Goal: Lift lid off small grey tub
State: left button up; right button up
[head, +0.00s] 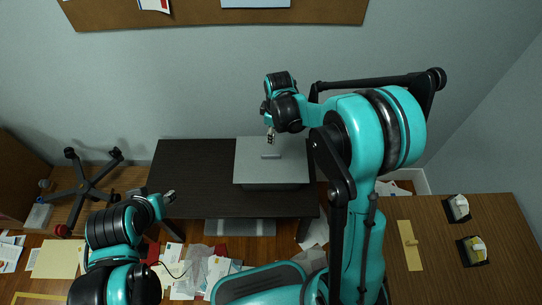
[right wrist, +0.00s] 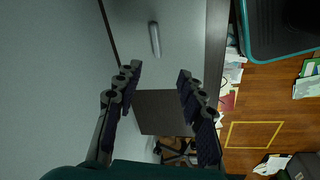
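The small grey tub (head: 275,187) stands on the dark table, its side showing only as a strip below the lid. Its flat grey lid (head: 290,171) is on top, with a short bar handle (head: 271,156) in the middle. In the right wrist view the lid (right wrist: 185,40) and handle (right wrist: 154,39) lie beyond the fingertips. My right gripper (head: 270,137) is over the back part of the lid. In the wrist view its fingers (right wrist: 158,76) are apart with nothing between them. My left gripper (head: 169,197) is near the table's left front corner, away from the tub; its fingers are too small to read.
The dark table (head: 195,180) is bare left of the tub. A brown desk (head: 440,260) with two small holders (head: 457,208) stands at right. An office chair base (head: 90,188) is at left. Papers (head: 205,270) litter the floor. A wall is behind the table.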

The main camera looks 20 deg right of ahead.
aim_at(271, 154)
jog(key=w+f+n, duration=0.1)
jog(key=f, duration=0.3)
jog(key=w+f+n+g, duration=0.1)
jog(key=f, duration=0.4)
jog(key=w+f+n, duration=0.1)
jog(key=f+n, duration=0.1)
jog(key=f, duration=0.2)
jog(key=shift+w+a+f+g, duration=0.1)
jog(key=shift+w+f+g, duration=0.15)
jog(key=shift+w+g, duration=0.15)
jog(key=f, duration=0.1)
jog(key=f+b, duration=0.1)
jog(key=f, duration=0.2)
jog(key=shift+w+f+b, duration=0.15)
jog(key=shift+w+b, duration=0.15)
jog(key=shift+f, duration=0.45)
jog(key=shift+r, duration=0.1)
jog(key=shift+c, duration=0.9)
grip_shut()
